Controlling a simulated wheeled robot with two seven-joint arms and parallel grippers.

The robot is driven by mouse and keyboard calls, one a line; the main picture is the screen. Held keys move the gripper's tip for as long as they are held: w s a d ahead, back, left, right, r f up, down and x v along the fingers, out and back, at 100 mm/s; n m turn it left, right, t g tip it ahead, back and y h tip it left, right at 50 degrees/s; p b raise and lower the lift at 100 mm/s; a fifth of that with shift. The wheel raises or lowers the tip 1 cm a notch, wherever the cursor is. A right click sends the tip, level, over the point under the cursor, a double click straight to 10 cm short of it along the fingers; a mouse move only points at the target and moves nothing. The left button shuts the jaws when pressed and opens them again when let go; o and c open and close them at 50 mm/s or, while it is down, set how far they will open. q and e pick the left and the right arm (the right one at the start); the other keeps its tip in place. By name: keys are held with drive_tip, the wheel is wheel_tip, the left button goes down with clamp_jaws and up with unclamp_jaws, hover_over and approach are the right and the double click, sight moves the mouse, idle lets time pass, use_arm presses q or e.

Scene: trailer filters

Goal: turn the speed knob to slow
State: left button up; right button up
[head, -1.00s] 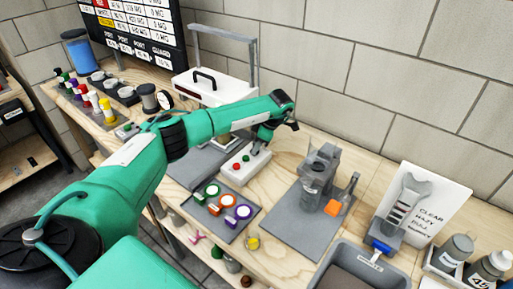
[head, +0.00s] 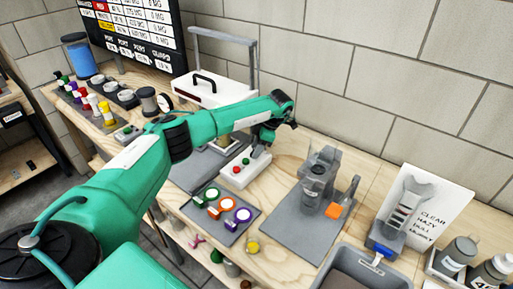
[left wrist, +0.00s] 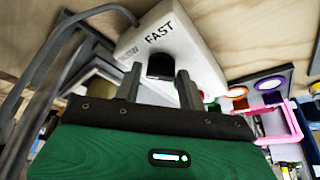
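A white control box (head: 238,176) with a red and a green button stands on the workbench in the head view. In the left wrist view the box (left wrist: 200,50) reads FAST near its top, with a fainter word, probably SLOW, to its left. The black speed knob (left wrist: 160,66) is below FAST; its exact pointing is unclear. My left gripper (head: 266,140) is over the far end of the box. In the left wrist view its fingers (left wrist: 158,84) are apart, one on each side of the knob. I cannot tell whether they touch it. My right gripper is not in view.
A grey mat (head: 228,232) with green, orange and purple ringed pieces lies in front of the box. A grey stand (head: 318,172) on a grey plate is to the right. A white case (head: 200,92) with a black handle is behind. A grey bin (head: 335,258) is front right.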

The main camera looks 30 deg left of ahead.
use_arm(q)
drive_tip(key=shift+o, duration=0.8)
drive_tip(key=shift+w+d+r, duration=0.1)
drive_tip(key=shift+r, duration=0.1)
drive_tip(key=b+v, duration=0.2)
drive_tip(key=v, duration=1.1)
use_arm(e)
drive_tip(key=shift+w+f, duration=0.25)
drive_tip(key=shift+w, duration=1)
